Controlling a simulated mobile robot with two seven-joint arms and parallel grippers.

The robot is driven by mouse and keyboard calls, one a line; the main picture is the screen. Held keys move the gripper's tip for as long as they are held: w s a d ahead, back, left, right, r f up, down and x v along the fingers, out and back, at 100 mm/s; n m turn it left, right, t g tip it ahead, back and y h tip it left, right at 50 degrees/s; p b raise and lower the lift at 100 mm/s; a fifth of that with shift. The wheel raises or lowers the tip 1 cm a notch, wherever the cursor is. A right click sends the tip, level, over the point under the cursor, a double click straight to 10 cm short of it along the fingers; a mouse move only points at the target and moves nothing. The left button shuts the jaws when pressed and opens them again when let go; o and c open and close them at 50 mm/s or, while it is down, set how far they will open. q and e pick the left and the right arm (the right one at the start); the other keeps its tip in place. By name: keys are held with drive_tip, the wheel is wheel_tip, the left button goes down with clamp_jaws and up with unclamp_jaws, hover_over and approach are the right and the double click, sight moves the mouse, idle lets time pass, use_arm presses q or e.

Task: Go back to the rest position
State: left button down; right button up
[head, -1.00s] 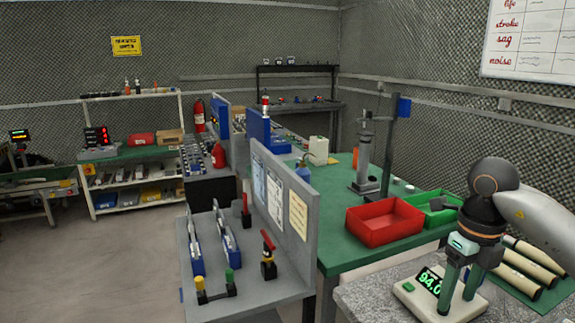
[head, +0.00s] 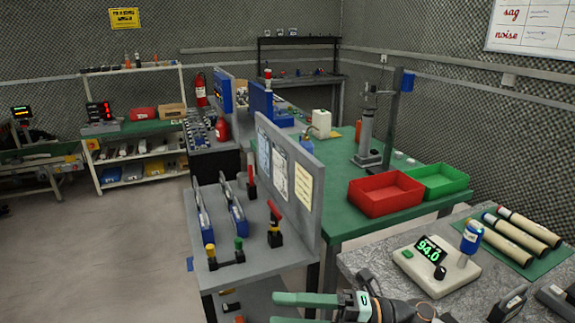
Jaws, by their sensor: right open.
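My right gripper (head: 290,308) is at the bottom middle of the head view. Its two green fingers point left and are apart, with nothing between them. A small blue-and-white can (head: 472,237) stands upright at the scale (head: 445,272), whose green display reads 94.0. My left gripper is not in view.
Several pale rods (head: 522,238) lie on a green mat right of the scale. A red bin (head: 385,194) and a green bin (head: 440,181) stand on the green table. The grey workstation panel (head: 285,175) rises above the gripper. Open floor (head: 110,245) lies left.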

drive_tip(key=w+d+f+m+t+h+p, duration=0.15)
drive_tip(key=d+f+m+t+h, duration=0.3)
drive_tip(key=m+t, duration=0.55)
drive_tip(key=w+d+f+m+t+h+b, duration=0.15)
drive_tip(key=d+f+m+t+h, duration=0.35)
drive_tip(key=m, duration=0.8)
drive_tip(key=s+d+f+m+g+h+p, duration=0.1)
drive_tip(key=s+d+f+m+g+h, duration=0.2)
drive_tip(key=s+f+m, duration=0.2)
drive_tip(key=s+d+f+m+g+h, duration=0.3)
drive_tip(key=s+f, duration=0.8)
drive_tip(key=f, duration=0.5)
drive_tip(key=shift+s+d+m+h+p, duration=0.3)
drive_tip(key=shift+d+m+h, duration=0.3)
drive_tip(key=shift+m, duration=0.6)
drive_tip(key=shift+w+a, duration=0.1)
drive_tip(key=shift+c, duration=0.3)
